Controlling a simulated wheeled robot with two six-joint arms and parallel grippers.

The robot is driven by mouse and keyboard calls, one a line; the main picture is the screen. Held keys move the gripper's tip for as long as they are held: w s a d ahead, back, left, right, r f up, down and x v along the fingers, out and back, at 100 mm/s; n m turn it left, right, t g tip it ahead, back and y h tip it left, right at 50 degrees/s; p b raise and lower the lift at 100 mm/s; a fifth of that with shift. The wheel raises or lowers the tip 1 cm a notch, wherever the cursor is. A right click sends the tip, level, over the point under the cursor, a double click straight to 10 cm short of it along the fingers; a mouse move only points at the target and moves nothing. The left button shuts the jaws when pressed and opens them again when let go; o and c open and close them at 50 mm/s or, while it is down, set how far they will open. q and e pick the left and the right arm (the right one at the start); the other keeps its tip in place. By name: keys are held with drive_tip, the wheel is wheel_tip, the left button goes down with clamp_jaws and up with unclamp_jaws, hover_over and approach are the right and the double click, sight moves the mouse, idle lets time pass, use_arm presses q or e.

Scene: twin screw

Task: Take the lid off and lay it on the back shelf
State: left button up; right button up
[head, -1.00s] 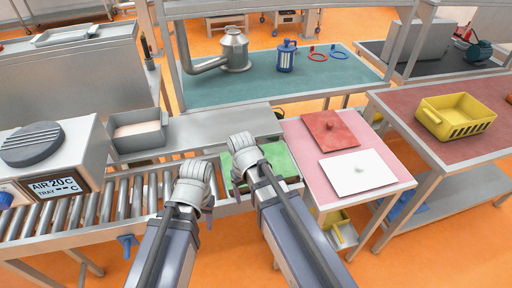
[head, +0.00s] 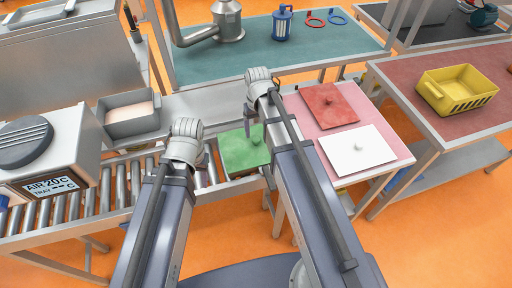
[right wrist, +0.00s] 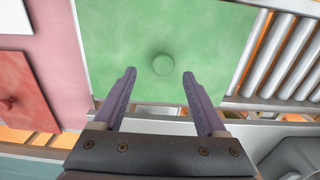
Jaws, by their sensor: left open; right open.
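A green square lid (head: 236,154) with a small round knob lies over the rollers, left of the pink table. It fills the upper middle of the right wrist view (right wrist: 120,40), its knob (right wrist: 163,64) just ahead of the fingertips. Whether a container is under it is hidden. My right gripper (right wrist: 159,74) is open and empty, pointing at the lid with the knob between its finger lines; in the head view it hangs at the lid's far side (head: 250,112). My left gripper (head: 186,138) is left of the lid, fingers hidden. The back shelf (head: 240,67) has a teal top.
A red lid (head: 325,107) and a white lid (head: 340,148) lie on the pink table (head: 304,118). A grey bin (head: 130,122) stands left.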

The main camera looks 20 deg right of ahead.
sight(256, 139)
drive_tip(key=f+b, duration=0.5)
drive_tip(key=shift+a+f, duration=0.25)
drive_tip(key=shift+r, duration=0.1)
drive_tip(key=shift+s, duration=0.1)
drive_tip(key=shift+c, duration=0.3)
clamp_jaws()
